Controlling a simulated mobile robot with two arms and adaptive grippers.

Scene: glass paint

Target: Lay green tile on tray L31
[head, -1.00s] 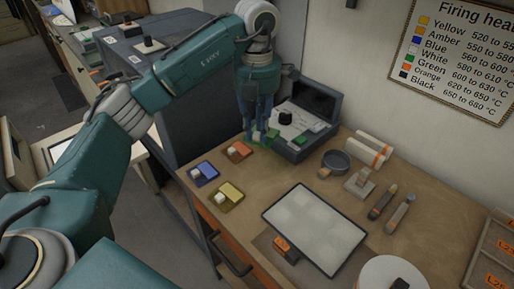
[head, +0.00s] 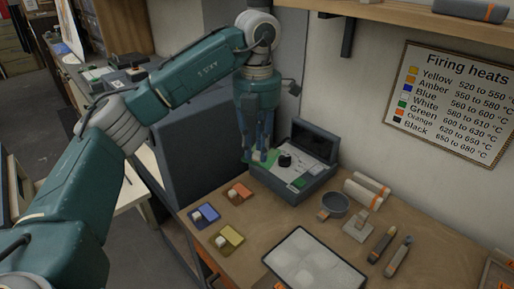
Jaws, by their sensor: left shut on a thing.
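My left gripper (head: 258,154) is shut on the green tile (head: 267,158), seen as a flat green piece at its fingertips. The fingers partly hide it. It is in front of the left end of an open grey box (head: 296,197), raised above the bench by an amount I cannot judge. A white panel with a dark rim (head: 312,262) lies at the bottom of the view, cut off by the frame. I cannot read the label L31 on anything now. My right gripper is not in view.
A round dark dish (head: 335,204), white rolls (head: 366,192) and hand tools (head: 398,257) lie right. A rack edge (head: 499,272) shows at lower right.

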